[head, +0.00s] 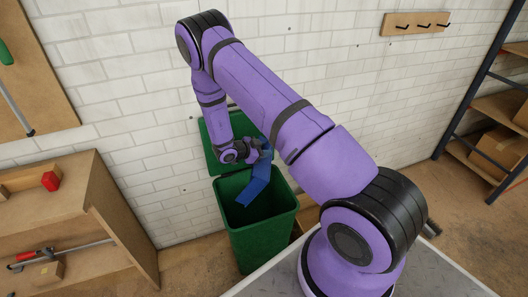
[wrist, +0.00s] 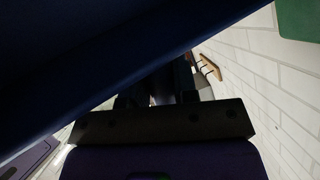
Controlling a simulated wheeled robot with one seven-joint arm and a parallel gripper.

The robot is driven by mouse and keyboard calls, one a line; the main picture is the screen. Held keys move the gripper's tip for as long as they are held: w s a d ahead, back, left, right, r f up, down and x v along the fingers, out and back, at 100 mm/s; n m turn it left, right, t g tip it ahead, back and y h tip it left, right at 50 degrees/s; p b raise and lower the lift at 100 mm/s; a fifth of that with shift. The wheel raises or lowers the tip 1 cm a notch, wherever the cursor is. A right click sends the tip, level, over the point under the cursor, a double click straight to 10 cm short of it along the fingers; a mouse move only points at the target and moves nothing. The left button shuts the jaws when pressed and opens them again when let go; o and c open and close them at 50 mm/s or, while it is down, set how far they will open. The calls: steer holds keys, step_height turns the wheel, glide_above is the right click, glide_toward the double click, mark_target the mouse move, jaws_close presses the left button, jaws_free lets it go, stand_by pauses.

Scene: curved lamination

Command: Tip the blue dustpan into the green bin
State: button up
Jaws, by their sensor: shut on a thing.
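The green bin (head: 263,231) stands on the floor against the white brick wall, with its lid (head: 212,160) raised at the back. The blue dustpan (head: 256,187) is above the bin's opening, tilted downward. My gripper (head: 261,149) is shut on the dustpan, over the back part of the bin. In the wrist view the dustpan (wrist: 90,60) is a dark blue slab across the upper left, and my gripper (wrist: 172,98) is dark and partly hidden by it. I cannot see what the dustpan carries or what lies inside the bin.
A wooden bench (head: 115,215) with a clamp and a red-handled tool stands at the left. A grey tabletop (head: 425,270) is at the lower right. A shelf with cardboard boxes (head: 497,148) is at the far right. A hook rail (head: 415,24) hangs on the wall.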

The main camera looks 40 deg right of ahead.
step_height(320, 180, up, 5)
steer(key=m+t+y, duration=0.2)
steer(key=y, duration=0.2)
steer(key=shift+t, duration=0.4)
step_height(320, 180, up, 4)
steer(key=m+t+y, duration=0.2)
steer(key=t+y, duration=0.1)
steer(key=y, duration=0.1)
steer(key=shift+d+r, duration=0.1)
steer(key=shift+r, duration=0.05)
jaws_close()
steer(key=shift+r, duration=0.2)
steer(key=shift+f+t+y, duration=0.1)
steer(key=shift+t+y, duration=0.2)
